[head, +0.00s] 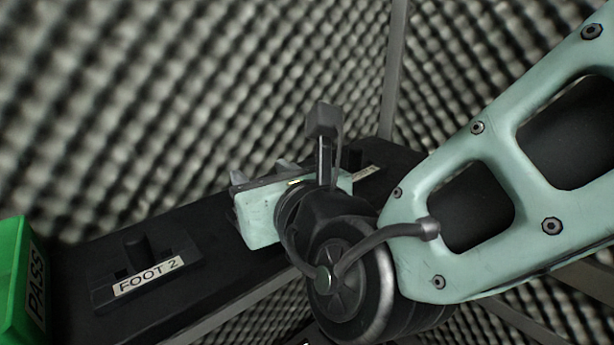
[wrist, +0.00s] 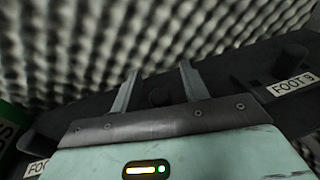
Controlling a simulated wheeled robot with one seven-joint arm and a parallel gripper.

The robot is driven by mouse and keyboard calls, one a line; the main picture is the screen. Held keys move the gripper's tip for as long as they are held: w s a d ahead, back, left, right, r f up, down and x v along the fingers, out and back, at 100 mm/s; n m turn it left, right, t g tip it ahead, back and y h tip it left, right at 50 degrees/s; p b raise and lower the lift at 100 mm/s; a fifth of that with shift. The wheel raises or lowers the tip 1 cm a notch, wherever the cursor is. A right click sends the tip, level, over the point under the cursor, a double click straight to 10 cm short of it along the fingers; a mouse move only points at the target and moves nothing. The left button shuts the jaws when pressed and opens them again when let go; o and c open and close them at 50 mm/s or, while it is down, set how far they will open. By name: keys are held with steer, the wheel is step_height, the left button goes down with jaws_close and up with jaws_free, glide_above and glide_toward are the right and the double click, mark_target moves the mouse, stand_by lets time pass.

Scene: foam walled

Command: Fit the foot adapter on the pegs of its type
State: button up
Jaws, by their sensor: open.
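My gripper (head: 262,170) is open over the dark bench, right of the FOOT 2 station. I cannot tell whether that shape is the foot adapter or a peg. The FOOT 2 station (head: 145,268) is a black base with a dark upright peg. No foot adapter can be clearly made out; my gripper and arm hide part of the bench.
A green PASS bin (head: 15,270) stands at the left end of the bench (head: 75,250). Grey foam walls (head: 180,110) rise close behind it, with a metal post (head: 393,70) at the corner. Bare bench shows between FOOT 2 and my gripper.

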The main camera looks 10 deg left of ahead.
jaws_close()
